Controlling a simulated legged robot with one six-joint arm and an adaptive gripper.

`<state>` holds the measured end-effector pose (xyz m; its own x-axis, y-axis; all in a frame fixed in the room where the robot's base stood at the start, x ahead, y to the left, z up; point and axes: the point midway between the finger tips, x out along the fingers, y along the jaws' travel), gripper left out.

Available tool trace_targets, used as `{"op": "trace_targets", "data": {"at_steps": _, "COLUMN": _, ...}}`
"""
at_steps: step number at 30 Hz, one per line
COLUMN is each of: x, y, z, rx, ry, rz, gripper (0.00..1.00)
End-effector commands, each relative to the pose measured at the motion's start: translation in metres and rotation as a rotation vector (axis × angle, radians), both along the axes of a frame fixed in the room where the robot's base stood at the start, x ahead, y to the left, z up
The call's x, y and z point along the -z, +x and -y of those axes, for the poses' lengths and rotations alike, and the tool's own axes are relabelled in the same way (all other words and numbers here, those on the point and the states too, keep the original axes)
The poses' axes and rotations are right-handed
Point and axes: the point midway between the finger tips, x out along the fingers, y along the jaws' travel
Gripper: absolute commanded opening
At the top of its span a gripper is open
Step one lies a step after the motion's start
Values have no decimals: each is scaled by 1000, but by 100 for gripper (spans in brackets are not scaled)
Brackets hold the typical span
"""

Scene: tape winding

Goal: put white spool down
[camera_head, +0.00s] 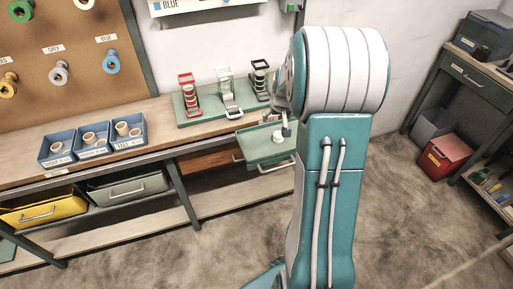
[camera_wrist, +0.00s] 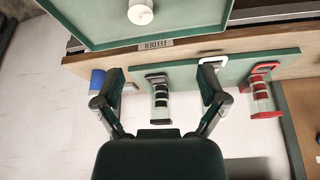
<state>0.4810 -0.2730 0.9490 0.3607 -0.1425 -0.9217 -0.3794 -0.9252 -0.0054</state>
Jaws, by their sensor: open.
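The white spool (camera_head: 278,137) stands in a green tray (camera_head: 262,158) that juts out from the bench front. In the wrist view the spool (camera_wrist: 140,12) is at the top edge, partly cut off, on the flat floor of the tray (camera_wrist: 95,25). My gripper (camera_wrist: 161,70) is open and empty, its two fingers spread wide. The spool lies beyond the fingertips, apart from them. In the head view my arm hides most of the gripper, and only a small dark part shows close to the spool.
A green board (camera_head: 213,117) on the bench carries red (camera_head: 187,94), white (camera_head: 229,91) and black (camera_head: 261,80) holders. Blue bins (camera_head: 93,140) with rolls stand left. Colored spools hang on a pegboard (camera_head: 75,40). The floor (camera_head: 200,255) in front is clear.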

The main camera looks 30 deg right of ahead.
Motion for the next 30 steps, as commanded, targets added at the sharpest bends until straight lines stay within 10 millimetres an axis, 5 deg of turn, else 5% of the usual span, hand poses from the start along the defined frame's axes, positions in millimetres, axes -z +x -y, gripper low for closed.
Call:
{"op": "trace_targets", "data": {"at_steps": 6, "x": -74, "y": -24, "z": -87, "rx": -104, "ry": -9, "rz": 28, "gripper": 92}}
{"op": "trace_targets", "data": {"at_steps": 15, "x": -136, "y": -92, "z": -185, "rx": -228, "ry": -13, "rz": 55, "gripper": 92}}
{"op": "trace_targets", "data": {"at_steps": 24, "x": -159, "y": -182, "z": -251, "rx": -340, "ry": -20, "rz": 80, "gripper": 92}}
{"op": "trace_targets", "data": {"at_steps": 30, "x": -157, "y": -222, "z": -269, "rx": -384, "ry": -22, "rz": 90, "gripper": 92}}
